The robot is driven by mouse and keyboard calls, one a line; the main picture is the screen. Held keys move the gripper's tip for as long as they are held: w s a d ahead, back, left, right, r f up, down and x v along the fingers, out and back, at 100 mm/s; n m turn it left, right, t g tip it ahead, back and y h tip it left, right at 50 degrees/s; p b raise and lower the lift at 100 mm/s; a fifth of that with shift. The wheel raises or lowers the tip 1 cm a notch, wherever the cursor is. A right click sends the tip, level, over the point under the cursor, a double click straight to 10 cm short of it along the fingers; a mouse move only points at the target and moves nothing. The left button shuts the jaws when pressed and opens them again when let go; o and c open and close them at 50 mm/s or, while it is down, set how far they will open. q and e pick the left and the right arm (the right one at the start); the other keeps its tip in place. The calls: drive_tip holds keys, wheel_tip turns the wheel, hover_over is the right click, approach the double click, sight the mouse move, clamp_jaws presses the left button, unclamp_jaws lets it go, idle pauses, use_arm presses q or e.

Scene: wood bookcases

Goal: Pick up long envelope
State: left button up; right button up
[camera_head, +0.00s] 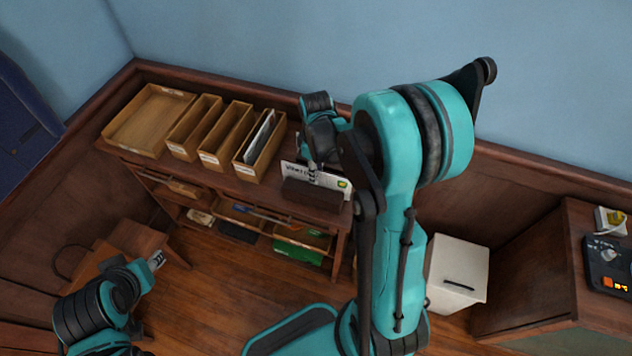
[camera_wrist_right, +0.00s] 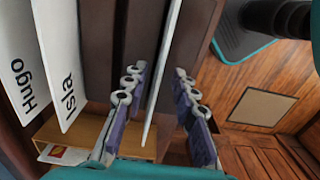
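A white envelope with dark lettering and a green stamp (camera_head: 335,184) stands upright in a dark slotted holder (camera_head: 314,196) on the desk. In the right wrist view a thin white envelope (camera_wrist_right: 166,65) shows edge-on, between the fingers of my right gripper (camera_wrist_right: 158,100). Gaps show on both sides of it, so the gripper is open around it. In the head view my right gripper (camera_head: 313,172) is over the holder. My left gripper (camera_head: 157,260) is low at the left, away from the desk; its finger gap is too small to tell.
White cards reading Hugo (camera_wrist_right: 22,70) and Isla (camera_wrist_right: 66,75) are beside the dark slots. Wooden bins (camera_head: 228,140) and a shallow tray (camera_head: 150,120) stand left on the desk. A white box (camera_head: 458,270) stands right of my arm. Open floor lies in front.

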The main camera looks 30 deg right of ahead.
wheel_tip(320, 180, down, 3)
drive_tip(key=shift+w+f+b, duration=0.1)
drive_tip(key=shift+w+b, duration=0.05)
drive_tip(key=shift+b, duration=0.2)
drive_tip(key=shift+c, duration=0.6)
clamp_jaws()
drive_tip(key=shift+r, duration=0.2)
drive_tip(key=shift+r, duration=0.45)
drive_tip(key=r, duration=0.1)
drive_tip(key=r+p, duration=0.2)
drive_tip(key=shift+s+d+r, duration=0.2)
drive_tip(key=shift+d+r, duration=0.1)
drive_tip(key=shift+r, duration=0.1)
drive_tip(key=s+d+r+p, duration=0.2)
drive_tip(key=s+d+r, duration=0.4)
drive_tip(key=d, duration=0.3)
drive_tip(key=shift+s, duration=0.25)
